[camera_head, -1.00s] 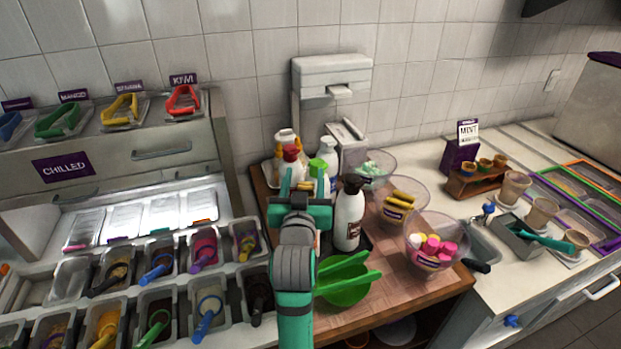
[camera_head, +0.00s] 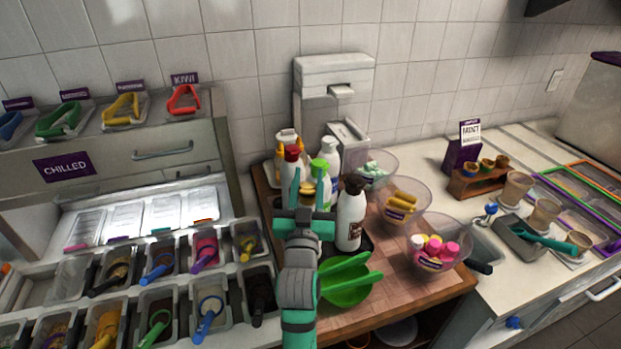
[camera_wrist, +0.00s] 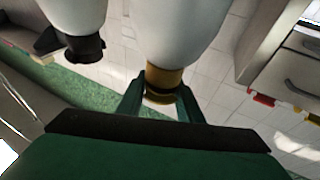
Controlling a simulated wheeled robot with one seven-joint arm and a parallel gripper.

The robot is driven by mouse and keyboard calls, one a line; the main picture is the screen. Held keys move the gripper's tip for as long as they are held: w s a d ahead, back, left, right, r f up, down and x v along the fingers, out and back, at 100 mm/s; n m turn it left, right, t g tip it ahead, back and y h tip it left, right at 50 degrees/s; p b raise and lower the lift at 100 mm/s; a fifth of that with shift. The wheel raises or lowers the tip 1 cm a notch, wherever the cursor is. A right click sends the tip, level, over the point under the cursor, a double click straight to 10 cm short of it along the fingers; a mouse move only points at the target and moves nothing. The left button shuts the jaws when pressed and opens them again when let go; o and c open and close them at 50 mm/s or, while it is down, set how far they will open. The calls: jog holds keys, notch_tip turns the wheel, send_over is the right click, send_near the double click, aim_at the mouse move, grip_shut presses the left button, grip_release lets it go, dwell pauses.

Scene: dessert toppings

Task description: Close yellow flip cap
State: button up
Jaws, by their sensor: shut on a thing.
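The yellow flip cap (camera_wrist: 164,78) tops a white bottle (camera_wrist: 180,28) in the wrist view. A dark band shows across it; I cannot tell whether its lid is open or closed. My gripper (camera_wrist: 161,100) is shut on the cap, with one green finger on each side. In the head view my gripper (camera_head: 309,190) stands among the bottles, with the yellow cap (camera_head: 308,188) showing between its fingers. Most of the bottle below is hidden there by my arm.
A white bottle with a black cap (camera_head: 350,218) stands close on the right. Bottles with a green cap (camera_head: 319,165) and a red cap (camera_head: 291,153) stand behind. A green bowl (camera_head: 345,280) lies in front. Topping bins fill the left.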

jog(key=shift+s+d+f+t+h, duration=0.1)
jog(key=shift+s+d+t+h, duration=0.15)
jog(key=shift+t, duration=0.25)
jog(key=shift+s+a, duration=0.2)
jog(key=shift+a, duration=0.45)
jog(key=shift+d, duration=0.2)
jog(key=o, duration=1)
jog(key=shift+d, duration=0.1)
